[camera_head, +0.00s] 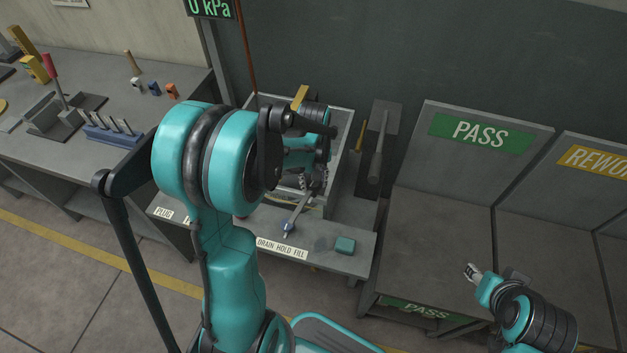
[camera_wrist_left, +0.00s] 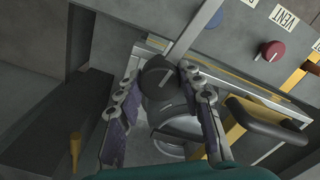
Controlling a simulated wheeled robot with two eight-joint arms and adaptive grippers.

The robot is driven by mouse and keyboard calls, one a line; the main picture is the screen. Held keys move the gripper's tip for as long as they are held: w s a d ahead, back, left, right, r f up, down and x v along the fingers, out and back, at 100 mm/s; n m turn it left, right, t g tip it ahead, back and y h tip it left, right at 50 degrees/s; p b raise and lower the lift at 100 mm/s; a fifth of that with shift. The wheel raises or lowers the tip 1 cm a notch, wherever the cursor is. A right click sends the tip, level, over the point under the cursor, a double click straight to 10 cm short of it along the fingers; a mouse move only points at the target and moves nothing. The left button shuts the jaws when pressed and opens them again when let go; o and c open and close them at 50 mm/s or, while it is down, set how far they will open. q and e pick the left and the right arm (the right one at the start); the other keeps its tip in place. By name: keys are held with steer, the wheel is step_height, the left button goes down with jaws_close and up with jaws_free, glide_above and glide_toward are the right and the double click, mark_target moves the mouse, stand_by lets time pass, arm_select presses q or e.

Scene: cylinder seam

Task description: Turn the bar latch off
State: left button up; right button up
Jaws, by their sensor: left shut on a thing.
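My left gripper (camera_head: 306,184) reaches down into an open grey box-like fixture (camera_head: 341,150); my arm hides much of it in the head view. In the left wrist view, the two fingers of my left gripper (camera_wrist_left: 165,82) are closed on a dark rounded piece (camera_wrist_left: 158,76), which looks like the grip of the bar latch. A round metal part lies below it. I cannot make out the latch bar's angle. My right gripper (camera_head: 472,271) is at the lower right of the head view, away from the fixture; its finger opening is too small to judge.
A blue-tipped lever (camera_head: 295,213) stands by the DRAIN HOLD FILL label (camera_head: 282,248). A black handle (camera_wrist_left: 266,122) is close to the right finger in the wrist view, and a red knob (camera_wrist_left: 272,50) is beyond. The PASS bench (camera_head: 437,223) is bare.

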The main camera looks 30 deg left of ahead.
arm_select(q)
steer(key=shift+n, duration=1)
steer(key=o, duration=1.2)
steer(key=shift+c, duration=0.2)
step_height(320, 180, up, 12)
